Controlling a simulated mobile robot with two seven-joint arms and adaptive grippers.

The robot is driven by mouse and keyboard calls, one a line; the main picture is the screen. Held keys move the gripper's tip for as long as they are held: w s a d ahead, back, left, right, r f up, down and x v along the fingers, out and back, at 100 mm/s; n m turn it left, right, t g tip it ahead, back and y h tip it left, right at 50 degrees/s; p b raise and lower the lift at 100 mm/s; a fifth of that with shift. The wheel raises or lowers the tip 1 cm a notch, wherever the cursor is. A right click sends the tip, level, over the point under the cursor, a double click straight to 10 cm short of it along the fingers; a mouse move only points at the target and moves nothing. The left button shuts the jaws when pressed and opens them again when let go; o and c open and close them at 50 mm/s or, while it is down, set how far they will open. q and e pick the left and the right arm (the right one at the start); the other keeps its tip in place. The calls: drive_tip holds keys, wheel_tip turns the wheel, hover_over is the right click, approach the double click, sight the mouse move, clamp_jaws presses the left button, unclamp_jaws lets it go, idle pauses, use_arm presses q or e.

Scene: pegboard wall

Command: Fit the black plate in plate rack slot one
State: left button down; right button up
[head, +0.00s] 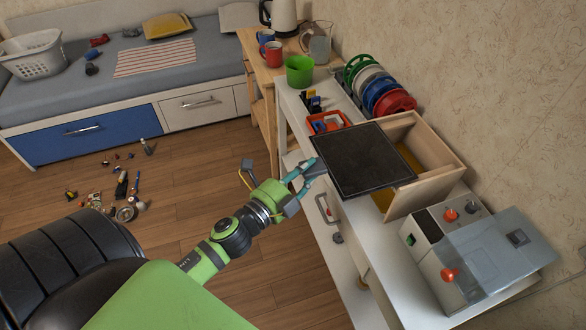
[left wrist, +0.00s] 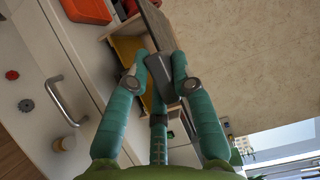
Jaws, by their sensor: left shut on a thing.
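The black plate (head: 363,160) is a flat square panel, held roughly level above the shelf top and partly over an open wooden box (head: 432,180). My left gripper (head: 306,174) is shut on the grey tab at its left edge. In the left wrist view my left gripper (left wrist: 160,82) has its teal fingers around this tab, and the plate (left wrist: 156,28) is seen nearly edge-on. Several round coloured items, green, white, blue and red (head: 394,103), stand in a row by the wall and may be in the plate rack. Its slots cannot be made out. My right gripper is not in view.
An orange bin (head: 327,122) and a green cup (head: 299,71) stand beyond the plate. A grey control box (head: 452,240) with red knobs and a clear cover stands at the near end. Small parts (head: 122,190) lie on the floor.

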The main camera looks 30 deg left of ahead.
sight(356, 158)
use_arm(q)
drive_tip(key=w+d, duration=0.2)
drive_tip(key=w, duration=0.1)
drive_tip(key=w+d, duration=0.5)
drive_tip(key=w, duration=0.1)
drive_tip(key=shift+w+d, duration=0.35)
drive_tip(key=shift+w, duration=0.05)
drive_tip(key=shift+f+b, duration=0.5)
drive_tip(key=shift+f, duration=0.1)
drive_tip(key=shift+s, duration=0.1)
drive_tip(key=c, duration=1)
unclamp_jaws()
drive_tip(key=shift+f, duration=0.1)
